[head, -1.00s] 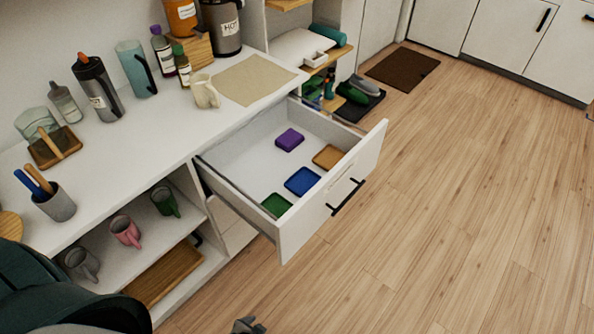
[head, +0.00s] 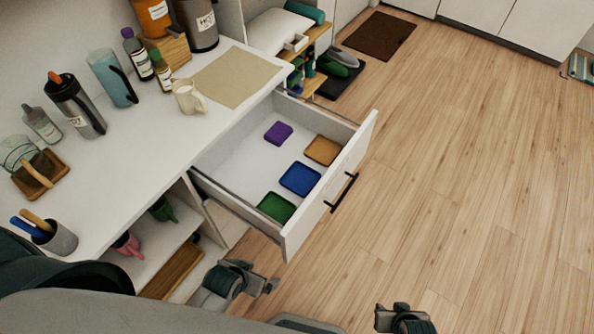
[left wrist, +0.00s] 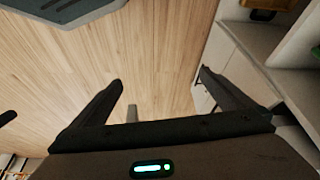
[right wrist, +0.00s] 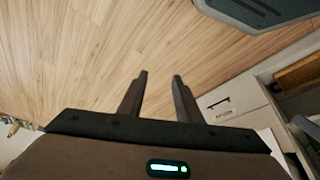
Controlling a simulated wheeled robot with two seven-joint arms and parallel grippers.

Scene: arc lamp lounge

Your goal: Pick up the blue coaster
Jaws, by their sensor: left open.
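The blue coaster (head: 300,180) lies flat in the pulled-out white drawer (head: 222,207). It is between the green coaster (head: 276,207) and the brown coaster (head: 322,150). A purple coaster (head: 278,133) lies behind it. My left gripper (head: 268,287) is outside the drawer, below its near corner in the picture; its fingers are wide apart and empty in the left wrist view (left wrist: 160,80). My right gripper (head: 385,316) is over the floor side, away from the drawer. In the right wrist view its fingers (right wrist: 160,76) stand apart with nothing between them. Neither wrist view shows the blue coaster.
The white counter (head: 140,170) above the drawer holds bottles, a cream mug (head: 188,98), a beige mat (head: 236,78) and a pen cup (head: 58,238). A shelf with mugs and a wooden tray (head: 172,270) is beneath.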

